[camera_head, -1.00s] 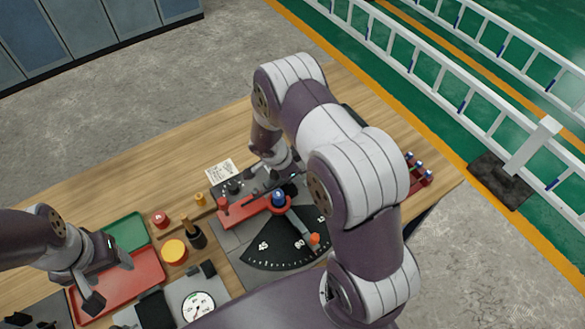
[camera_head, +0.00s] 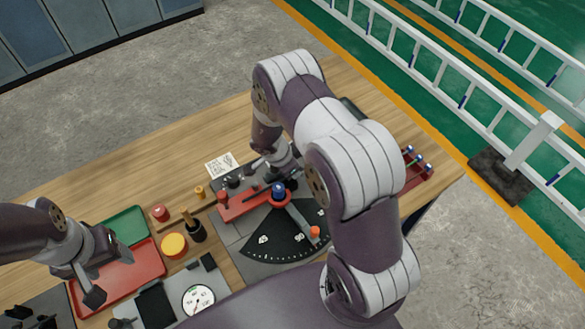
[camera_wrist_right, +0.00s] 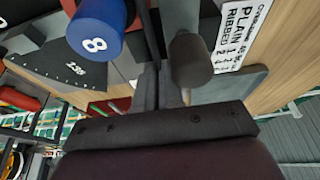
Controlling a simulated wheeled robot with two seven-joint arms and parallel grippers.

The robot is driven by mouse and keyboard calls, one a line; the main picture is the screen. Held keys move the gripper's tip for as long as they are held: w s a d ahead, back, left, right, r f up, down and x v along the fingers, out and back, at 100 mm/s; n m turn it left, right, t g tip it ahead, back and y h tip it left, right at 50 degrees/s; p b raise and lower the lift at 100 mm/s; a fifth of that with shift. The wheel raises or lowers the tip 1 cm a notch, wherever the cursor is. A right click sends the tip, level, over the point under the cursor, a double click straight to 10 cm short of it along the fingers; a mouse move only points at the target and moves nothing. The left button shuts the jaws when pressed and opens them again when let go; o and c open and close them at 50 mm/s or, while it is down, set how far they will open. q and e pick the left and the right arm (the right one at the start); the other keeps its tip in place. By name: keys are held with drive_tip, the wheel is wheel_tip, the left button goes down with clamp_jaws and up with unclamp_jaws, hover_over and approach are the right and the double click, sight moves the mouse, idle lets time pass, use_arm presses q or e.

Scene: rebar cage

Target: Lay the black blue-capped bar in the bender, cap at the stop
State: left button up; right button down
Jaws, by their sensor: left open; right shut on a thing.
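The bender has a black angle dial (camera_head: 275,238), a red arm (camera_head: 240,204), a blue roller (camera_head: 278,191) and an orange-ended lever (camera_head: 314,232). My right gripper (camera_head: 284,178) is at the bender's far side, beside the blue roller, partly hidden by my arm. In the right wrist view its jaws (camera_wrist_right: 165,85) are shut on a thin black bar (camera_wrist_right: 151,32). The bar runs between the blue roller (camera_wrist_right: 96,32), marked 8, and a dark round post (camera_wrist_right: 190,58). Its blue cap and the stop cannot be made out. My left gripper (camera_head: 108,277) is open and empty above the red tray.
A red rack (camera_head: 418,177) with blue-tipped bars stands at the table's right end. A red tray (camera_head: 140,283), a green tray (camera_head: 126,228), a yellow-lidded pot (camera_head: 174,246), a black cup (camera_head: 196,232) and a round gauge (camera_head: 198,300) fill the left. A printed card (camera_head: 221,165) lies behind the bender.

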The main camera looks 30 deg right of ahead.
drive_tip(key=shift+s+f, duration=0.15)
drive_tip(key=shift+s, duration=0.05)
idle(0.5)
drive_tip(key=c, duration=1.2)
unclamp_jaws()
drive_tip(key=v, duration=0.6)
drive_tip(key=p+v, duration=0.1)
drive_tip(key=v, duration=0.6)
drive_tip(key=shift+w, duration=0.25)
wheel_tip(320, 180, up, 6)
drive_tip(key=p, duration=0.8)
drive_tip(key=shift+p, duration=0.4)
